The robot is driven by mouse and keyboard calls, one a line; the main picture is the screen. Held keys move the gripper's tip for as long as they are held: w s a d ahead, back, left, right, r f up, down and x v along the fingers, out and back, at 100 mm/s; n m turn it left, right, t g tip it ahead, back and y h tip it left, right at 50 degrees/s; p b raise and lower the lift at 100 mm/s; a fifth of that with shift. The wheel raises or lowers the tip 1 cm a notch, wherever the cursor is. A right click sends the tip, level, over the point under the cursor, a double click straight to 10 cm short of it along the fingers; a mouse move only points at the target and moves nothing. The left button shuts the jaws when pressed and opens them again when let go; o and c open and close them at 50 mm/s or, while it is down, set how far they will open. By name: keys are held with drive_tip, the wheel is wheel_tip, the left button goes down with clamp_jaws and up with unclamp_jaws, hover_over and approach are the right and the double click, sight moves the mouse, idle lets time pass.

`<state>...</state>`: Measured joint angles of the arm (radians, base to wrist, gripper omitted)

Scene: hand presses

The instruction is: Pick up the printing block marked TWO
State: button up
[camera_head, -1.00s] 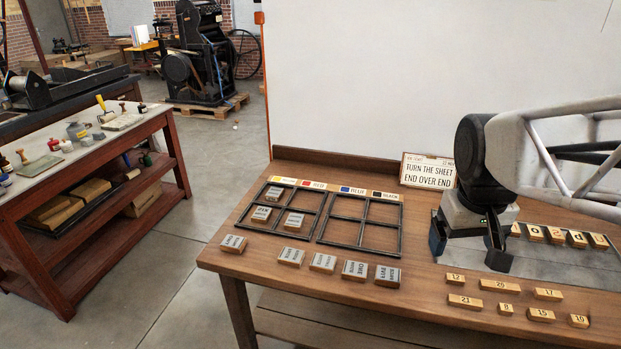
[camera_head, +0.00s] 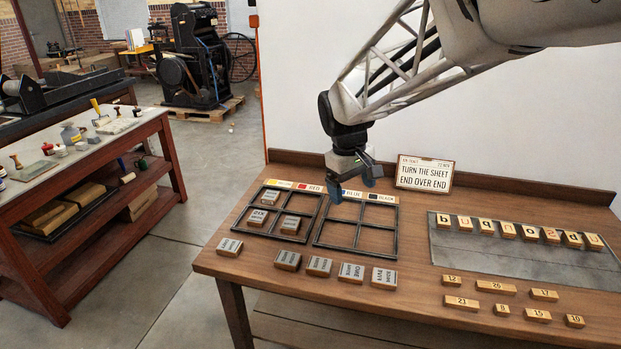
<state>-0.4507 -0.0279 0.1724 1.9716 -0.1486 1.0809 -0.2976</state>
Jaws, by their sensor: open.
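Several grey-topped printing blocks with dark lettering are on the table. Three are at or beside the left frame: one (camera_head: 270,196) in its top left compartment, one (camera_head: 256,217) below it, and one (camera_head: 290,225) in the lower right. Others lie in front: the far left block (camera_head: 230,247), then blocks (camera_head: 288,260), (camera_head: 319,266), (camera_head: 351,273) and (camera_head: 384,278) going right. The lettering is too small to tell which is marked TWO. My gripper (camera_head: 352,189) is open and empty, pointing down above the back of the right frame, apart from the blocks.
The left frame (camera_head: 239,221) and right frame (camera_head: 355,249) have colour labels behind them. A sign (camera_head: 425,173) stands behind. A grey slab (camera_head: 520,256) with letter blocks is at right; small numbered blocks (camera_head: 461,303) lie in front. A wall is behind the table (camera_head: 420,305).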

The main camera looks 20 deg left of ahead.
drive_tip(key=w+a+f+n, duration=0.1)
drive_tip(key=w+a+f, duration=0.15)
drive_tip(key=a, duration=0.35)
drive_tip(key=w+a+f+n, duration=0.2)
drive_tip(key=a+f, duration=0.1)
drive_tip(key=a, duration=0.3)
drive_tip(key=n+h, duration=0.3)
drive_tip(key=n, duration=0.3)
approach(229, 245)
drive_tip(key=shift+w+d+f, duration=0.3)
drive_tip(key=shift+d+f, duration=0.05)
drive_tip(key=shift+f, duration=0.25)
drive_tip(key=shift+f, duration=0.1)
drive_tip(key=shift+x, duration=1.25)
drive_tip(key=shift+s+f, duration=0.1)
drive_tip(key=shift+x, duration=2.5)
drive_tip(key=shift+s, duration=0.2)
